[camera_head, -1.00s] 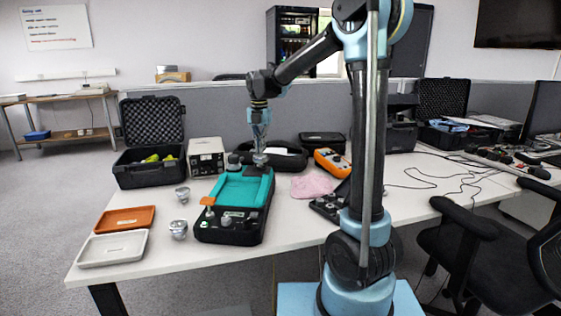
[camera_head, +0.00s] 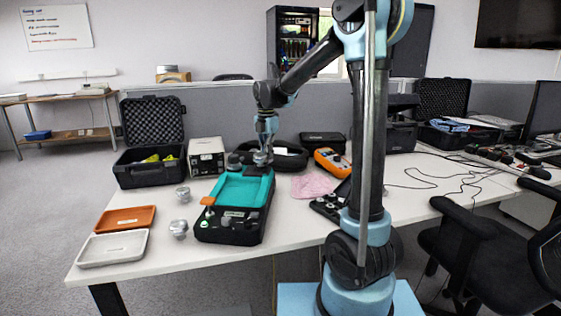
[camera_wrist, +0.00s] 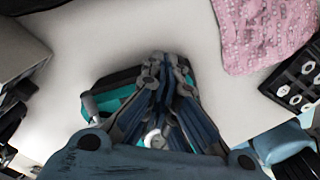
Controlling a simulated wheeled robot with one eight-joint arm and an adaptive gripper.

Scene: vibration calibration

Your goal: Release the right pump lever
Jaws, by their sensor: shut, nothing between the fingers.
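A black device (camera_head: 228,232) with a teal top panel (camera_head: 241,191) sits on the table. An orange tab (camera_head: 207,201) sticks out at its left edge, with knobs along its front. In the head view my gripper (camera_head: 262,162) points down at the device's far end; contact is unclear. In the wrist view its fingers (camera_wrist: 165,60) are closed together and empty, and hide much of the device (camera_wrist: 128,78). A grey rod-like part (camera_wrist: 90,106) shows at the device's left side there. I cannot tell for sure which part is the right pump lever.
Two metal weights (camera_head: 179,229) and orange (camera_head: 126,219) and grey (camera_head: 113,248) trays lie left of the device. Behind are an open black case (camera_head: 150,172) and a beige box (camera_head: 206,157). A pink cloth (camera_head: 312,186) and orange meter (camera_head: 331,162) lie to the right.

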